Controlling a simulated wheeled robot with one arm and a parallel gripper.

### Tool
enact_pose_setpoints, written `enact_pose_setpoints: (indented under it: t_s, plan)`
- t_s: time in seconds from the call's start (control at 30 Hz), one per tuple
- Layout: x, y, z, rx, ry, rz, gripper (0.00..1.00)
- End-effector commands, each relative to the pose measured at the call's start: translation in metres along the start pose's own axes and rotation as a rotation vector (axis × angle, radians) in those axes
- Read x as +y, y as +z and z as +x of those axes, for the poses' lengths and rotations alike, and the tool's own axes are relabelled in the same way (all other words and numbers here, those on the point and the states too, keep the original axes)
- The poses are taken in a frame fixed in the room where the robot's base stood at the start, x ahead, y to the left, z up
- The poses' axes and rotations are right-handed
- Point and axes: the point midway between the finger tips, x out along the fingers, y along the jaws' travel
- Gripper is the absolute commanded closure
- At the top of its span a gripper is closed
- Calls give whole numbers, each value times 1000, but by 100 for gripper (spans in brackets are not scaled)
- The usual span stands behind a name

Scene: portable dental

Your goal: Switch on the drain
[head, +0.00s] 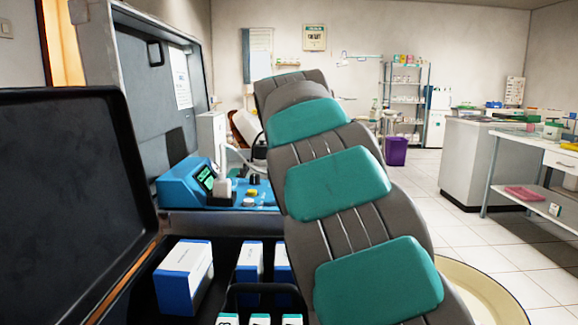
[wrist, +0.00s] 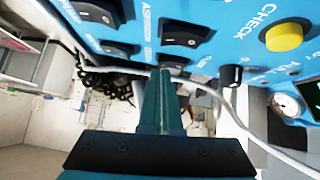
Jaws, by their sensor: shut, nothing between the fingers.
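The blue control unit (head: 178,190) stands left of centre in the head view, with a lit screen and buttons on its top. In the wrist view its blue panel (wrist: 218,62) fills the top, with several black rocker switches (wrist: 186,31). One label reads like "ASPIRATION"; I cannot make out which switch is the drain or whether it is on. My gripper (wrist: 165,76) is shut and empty, its fingertips close below a lower rocker switch (wrist: 173,61). I cannot tell whether they touch it. The gripper is hidden behind my arm in the head view.
A yellow button (wrist: 284,37), a black knob (wrist: 231,75) and a gauge (wrist: 286,105) share the panel. A pale cable (wrist: 255,135) crosses near the fingers. An open black lid (head: 70,190) stands at left, above blue-white boxes (head: 184,272). Open floor lies at right.

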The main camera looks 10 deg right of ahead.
Motion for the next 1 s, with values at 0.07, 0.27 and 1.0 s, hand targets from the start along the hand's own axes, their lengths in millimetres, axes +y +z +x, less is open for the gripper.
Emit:
enact_pose_setpoints:
  t_s: [0.07,0.27,1.0]
  plan:
    - [0,1,1,0,0,0,100]
    - [0,1,1,0,0,0,100]
    - [-5,3,3,-1,-43,42,100]
